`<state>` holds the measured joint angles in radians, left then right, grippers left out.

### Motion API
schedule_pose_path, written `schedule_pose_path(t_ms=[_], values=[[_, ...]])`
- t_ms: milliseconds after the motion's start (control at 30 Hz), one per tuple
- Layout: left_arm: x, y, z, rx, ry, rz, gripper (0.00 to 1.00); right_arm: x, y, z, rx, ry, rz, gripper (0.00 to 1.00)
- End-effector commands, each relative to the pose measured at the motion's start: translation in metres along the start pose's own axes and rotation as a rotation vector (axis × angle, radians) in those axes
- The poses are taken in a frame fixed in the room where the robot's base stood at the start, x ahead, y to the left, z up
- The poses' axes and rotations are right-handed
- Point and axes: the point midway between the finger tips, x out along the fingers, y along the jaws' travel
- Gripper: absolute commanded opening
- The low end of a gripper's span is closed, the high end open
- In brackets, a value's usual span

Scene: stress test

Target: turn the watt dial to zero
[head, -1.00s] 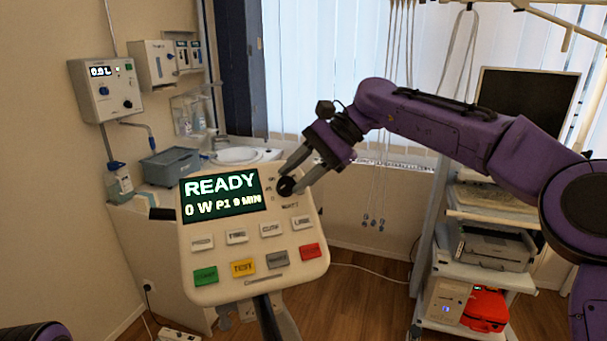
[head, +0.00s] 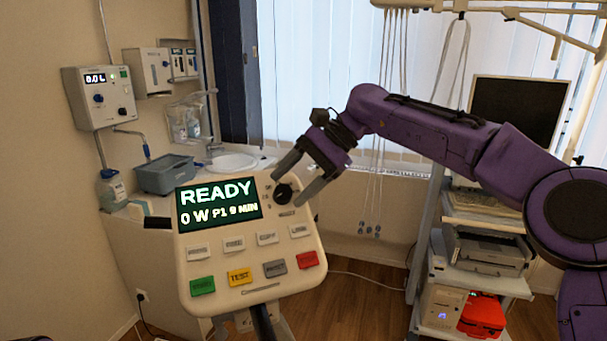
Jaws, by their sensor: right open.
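The control panel (head: 235,245) stands on a post in front of me, tilted a little. Its screen (head: 216,203) reads "READY", "0 W", "P1" and "9 MIN". The black watt dial (head: 283,194) is at the panel's upper right, beside the screen. My right gripper (head: 285,186) is open, with its two fingers apart. In the picture one finger lies to the upper left of the dial and the other to its right. I cannot tell whether either touches the panel. My left gripper is not in view.
Colored and white buttons (head: 239,276) cover the panel's lower part. A sink (head: 232,162) and a grey bin (head: 166,174) stand behind it. A wall unit (head: 99,97) hangs at the left. A cart (head: 478,260) with a monitor, printer and red bag stands at the right.

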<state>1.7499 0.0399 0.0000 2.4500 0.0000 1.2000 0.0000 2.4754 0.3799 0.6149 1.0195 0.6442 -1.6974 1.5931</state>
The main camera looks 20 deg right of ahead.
Motion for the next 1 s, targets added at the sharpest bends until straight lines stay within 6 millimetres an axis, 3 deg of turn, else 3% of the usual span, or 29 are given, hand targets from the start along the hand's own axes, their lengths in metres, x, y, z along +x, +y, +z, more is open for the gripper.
schedule_pose_path(t_ms=[300,400,1000], values=[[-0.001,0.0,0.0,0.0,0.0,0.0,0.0,-0.074,0.0,0.0,-0.001,0.005,0.0,0.63],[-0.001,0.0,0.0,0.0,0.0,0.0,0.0,-0.086,-0.001,0.0,-0.001,0.001,0.004,0.63],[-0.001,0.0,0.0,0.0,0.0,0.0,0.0,-0.095,0.0,0.001,-0.001,0.002,0.006,0.63]])
